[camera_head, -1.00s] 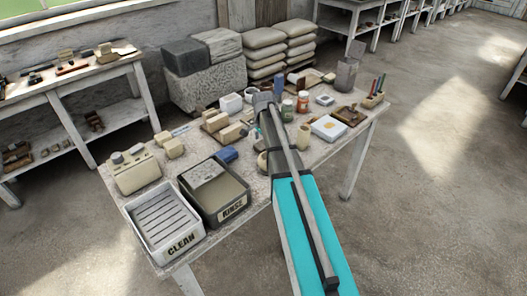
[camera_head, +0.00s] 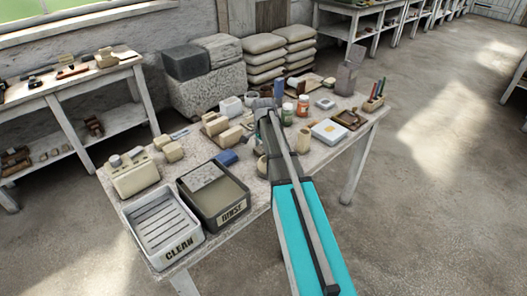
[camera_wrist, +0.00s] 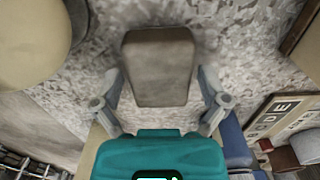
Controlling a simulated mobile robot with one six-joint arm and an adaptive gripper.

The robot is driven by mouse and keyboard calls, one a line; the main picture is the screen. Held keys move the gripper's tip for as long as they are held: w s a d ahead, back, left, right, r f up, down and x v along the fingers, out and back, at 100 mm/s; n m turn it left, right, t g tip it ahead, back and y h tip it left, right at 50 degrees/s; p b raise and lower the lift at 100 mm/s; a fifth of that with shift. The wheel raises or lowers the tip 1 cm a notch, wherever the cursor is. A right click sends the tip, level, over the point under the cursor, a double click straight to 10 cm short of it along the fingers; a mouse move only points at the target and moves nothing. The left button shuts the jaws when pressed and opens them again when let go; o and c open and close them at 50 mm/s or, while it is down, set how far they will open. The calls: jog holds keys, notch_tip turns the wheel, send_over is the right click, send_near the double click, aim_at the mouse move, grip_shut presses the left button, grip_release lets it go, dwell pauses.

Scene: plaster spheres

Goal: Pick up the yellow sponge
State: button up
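My gripper shows in the camera_wrist view (camera_wrist: 160,103) with its two grey fingers apart, pointing at the speckled tabletop. A dull grey-brown block (camera_wrist: 160,65) with rounded edges lies between and just beyond the fingertips. No finger visibly touches it. Its colour looks shaded, and I cannot tell whether it is the yellow sponge. In the camera_head view my arm covers most of the gripper. Pale yellowish blocks (camera_head: 173,151) sit at the table's left part, and more (camera_head: 230,136) stand left of my arm; none is clearly a sponge.
The worktable (camera_head: 300,158) is crowded. A tray marked CLEAN (camera_head: 160,228) and a dark RINSE tub (camera_head: 214,195) stand at the front left. A blue object (camera_head: 227,157) and a beige round vessel (camera_wrist: 30,40) are close to my gripper.

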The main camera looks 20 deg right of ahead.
jog(key=c, duration=0.4)
jog(key=shift+c, duration=0.5)
jog(key=shift+r, duration=0.2)
notch_tip(320, 180, up, 3)
jog(key=p, duration=0.3)
jog(key=shift+f, duration=0.1)
jog(key=s+a+r+p, duration=0.1)
jog(key=s+r+p, duration=0.2)
jog(key=s, duration=0.1)
jog(key=s+r+p, duration=0.3)
jog(key=s, duration=0.1)
jog(key=s+a+r+p, duration=0.1)
jog(key=s+r+p, duration=0.2)
jog(key=s, duration=0.1)
jog(key=shift+s+a+r+p, duration=0.2)
jog(key=shift+a+p, duration=0.1)
jog(key=shift+s+a+r, duration=0.15)
jog(key=shift+s+r, duration=0.05)
jog(key=shift+s, duration=0.45)
